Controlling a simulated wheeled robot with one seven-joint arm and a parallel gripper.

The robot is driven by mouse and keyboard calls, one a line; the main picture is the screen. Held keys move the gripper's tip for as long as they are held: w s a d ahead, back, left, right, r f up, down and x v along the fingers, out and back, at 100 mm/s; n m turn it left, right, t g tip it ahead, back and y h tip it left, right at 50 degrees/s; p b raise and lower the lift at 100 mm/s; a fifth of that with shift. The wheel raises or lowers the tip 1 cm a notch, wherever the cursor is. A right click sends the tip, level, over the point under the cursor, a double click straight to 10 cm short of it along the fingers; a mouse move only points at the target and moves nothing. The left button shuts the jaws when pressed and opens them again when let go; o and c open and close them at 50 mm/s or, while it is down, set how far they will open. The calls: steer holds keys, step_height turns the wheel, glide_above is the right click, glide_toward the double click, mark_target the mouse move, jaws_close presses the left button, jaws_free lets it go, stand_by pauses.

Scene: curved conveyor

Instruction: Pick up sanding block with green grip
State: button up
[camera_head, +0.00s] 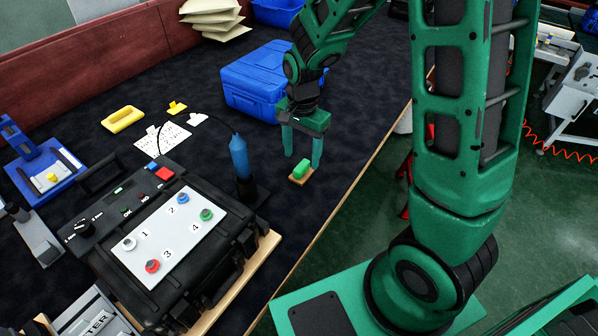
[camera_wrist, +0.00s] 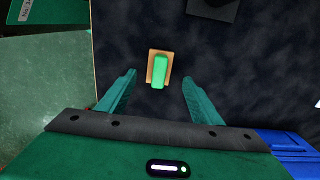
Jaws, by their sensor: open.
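The sanding block with green grip (camera_head: 301,170) lies on the dark table surface near its right edge in the head view. It has a tan base and a rounded green grip on top. My gripper (camera_head: 302,162) is above it, pointing down, with its two fingers apart. In the wrist view the block (camera_wrist: 159,69) lies just ahead of the space between the open fingertips of my gripper (camera_wrist: 158,82). Nothing is held. I cannot tell the exact height of the fingertips above the block.
A blue case (camera_head: 252,82) stands behind my gripper. A blue soldering-iron-like tool (camera_head: 239,157) stands upright to the left, beside a black case with numbered buttons (camera_head: 165,230). The table's wooden edge (camera_head: 345,199) runs close right of the block.

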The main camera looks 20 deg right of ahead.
mark_target(302, 165)
steer(key=shift+s+f, duration=0.15)
steer(key=shift+f, duration=2.5)
steer(key=c, duration=1.3)
steer(key=shift+r, duration=0.1)
step_height(302, 165, up, 10)
steer(key=shift+f, duration=0.1)
